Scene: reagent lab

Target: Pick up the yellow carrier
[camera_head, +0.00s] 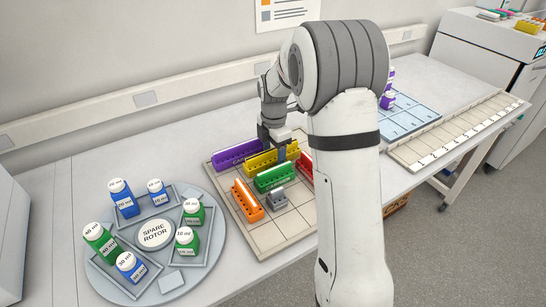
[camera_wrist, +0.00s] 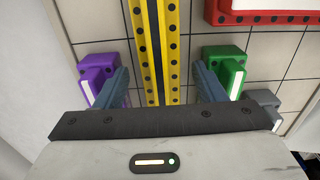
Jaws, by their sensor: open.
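The yellow carrier (camera_head: 262,164) is a long bar with a row of dark holes. It stands on the gridded tray (camera_head: 270,239), between the purple carrier (camera_head: 236,154) and the green carrier (camera_head: 275,176). My gripper (camera_head: 279,146) is above the yellow carrier's right part in the head view. In the wrist view the yellow carrier (camera_wrist: 153,45) runs between my two open fingers, with a gap on each side. The left finger is near the purple carrier (camera_wrist: 98,72) and the right finger near the green carrier (camera_wrist: 226,70). The finger tips' exact height is unclear.
An orange carrier (camera_head: 248,199), a grey block (camera_head: 276,197) and a red carrier (camera_head: 306,165) share the tray. A round spare rotor (camera_head: 157,234) with several blue and green bottles stands left. My arm hides the tray's right side. A blue rack (camera_head: 412,115) is behind it.

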